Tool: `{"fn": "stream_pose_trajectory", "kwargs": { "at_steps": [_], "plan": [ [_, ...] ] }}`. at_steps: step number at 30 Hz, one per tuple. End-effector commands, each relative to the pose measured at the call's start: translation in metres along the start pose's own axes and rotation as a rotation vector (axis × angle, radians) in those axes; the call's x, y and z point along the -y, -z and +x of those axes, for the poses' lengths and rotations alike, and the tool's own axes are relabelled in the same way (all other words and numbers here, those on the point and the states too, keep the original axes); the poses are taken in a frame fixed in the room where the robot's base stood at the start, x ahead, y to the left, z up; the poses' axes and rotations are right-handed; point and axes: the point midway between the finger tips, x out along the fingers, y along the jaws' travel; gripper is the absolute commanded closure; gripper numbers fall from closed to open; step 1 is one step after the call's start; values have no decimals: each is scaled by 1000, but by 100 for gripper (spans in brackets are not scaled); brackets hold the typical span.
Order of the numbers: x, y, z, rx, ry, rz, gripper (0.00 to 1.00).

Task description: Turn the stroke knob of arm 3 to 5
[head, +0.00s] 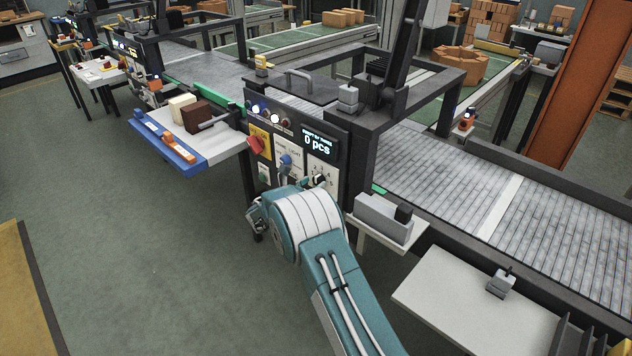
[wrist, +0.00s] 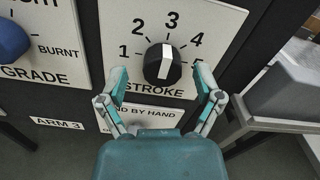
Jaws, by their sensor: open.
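The stroke knob (wrist: 163,64) is a round black knob with a white bar, on a white plate numbered 1 to 5 and marked STROKE. Its bar points up, close to the 3. The 5 (wrist: 196,64) is at the right of the knob. My gripper (wrist: 162,76) is open, with one teal and grey finger on each side of the knob and gaps to it. An ARM 3 label (wrist: 57,123) is at the lower left. In the head view the knob (head: 320,181) shows small on the panel; my arm hides most of the gripper.
A blue grade knob (wrist: 12,40) is left of the stroke plate. On the panel are a red switch (head: 256,146) and a display (head: 317,141) reading 0 pcs. A grey box (head: 383,219) on a small shelf stands close right of my arm.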

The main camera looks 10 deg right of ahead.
Motion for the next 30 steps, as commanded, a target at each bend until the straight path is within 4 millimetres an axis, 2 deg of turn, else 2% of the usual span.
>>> {"fn": "stream_pose_trajectory", "kwargs": {
  "at_steps": [4, 12, 14, 15, 18, 30],
  "plan": [
    [0, 0, 10, 0, 0, 2, 16],
    [0, 0, 12, -1, -1, 1, 16],
    [0, 0, 12, -1, -1, 1, 43],
    [0, 0, 12, -1, -1, 1, 61],
    [0, 0, 12, -1, -1, 1, 98],
    [-1, 0, 12, -1, -5, 35, 98]
  ]
}}
